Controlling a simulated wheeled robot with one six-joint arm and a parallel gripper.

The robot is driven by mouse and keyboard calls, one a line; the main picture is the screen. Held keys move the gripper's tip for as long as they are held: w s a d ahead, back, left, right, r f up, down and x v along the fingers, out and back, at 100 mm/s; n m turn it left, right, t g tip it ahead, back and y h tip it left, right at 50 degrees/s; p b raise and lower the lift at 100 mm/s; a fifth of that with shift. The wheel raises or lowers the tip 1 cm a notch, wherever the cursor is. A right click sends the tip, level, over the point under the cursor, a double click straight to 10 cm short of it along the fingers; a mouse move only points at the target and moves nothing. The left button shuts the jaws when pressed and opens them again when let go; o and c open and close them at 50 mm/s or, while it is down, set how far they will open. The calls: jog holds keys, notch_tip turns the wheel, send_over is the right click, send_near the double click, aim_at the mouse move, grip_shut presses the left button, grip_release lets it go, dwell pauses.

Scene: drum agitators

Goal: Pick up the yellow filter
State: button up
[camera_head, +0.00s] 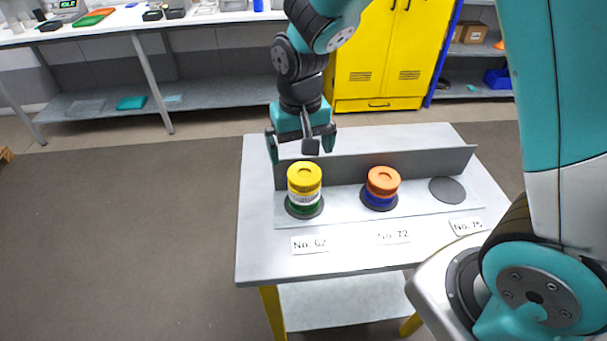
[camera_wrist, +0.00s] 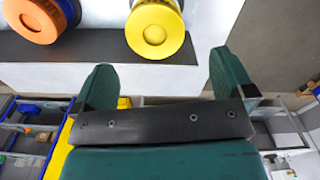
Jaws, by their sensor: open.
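The yellow filter (camera_head: 304,176) is a yellow-capped cylinder with a white band and a green lower part. It stands upright on a dark round pad above the label No. 62. In the wrist view its yellow top (camera_wrist: 154,30) shows at the top centre, beyond the fingertips. My gripper (camera_head: 300,143) is open and empty, behind and above the yellow filter in the head view. In the wrist view the two green fingers (camera_wrist: 160,75) are spread apart, with the filter's top forward of the gap and not between them.
An orange-capped filter (camera_head: 382,187) with a blue band stands to the right, above No. 72. An empty dark pad (camera_head: 447,190) lies above No. 75. A grey upright plate (camera_head: 420,163) runs behind the filters. The table front (camera_head: 350,255) is clear apart from labels.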

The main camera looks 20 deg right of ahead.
aim_at(303, 171)
jog(key=shift+d+f+p, duration=0.2)
jog(key=shift+f+p, duration=0.65)
jog(key=shift+f, duration=2.4)
jog(key=c, duration=0.9)
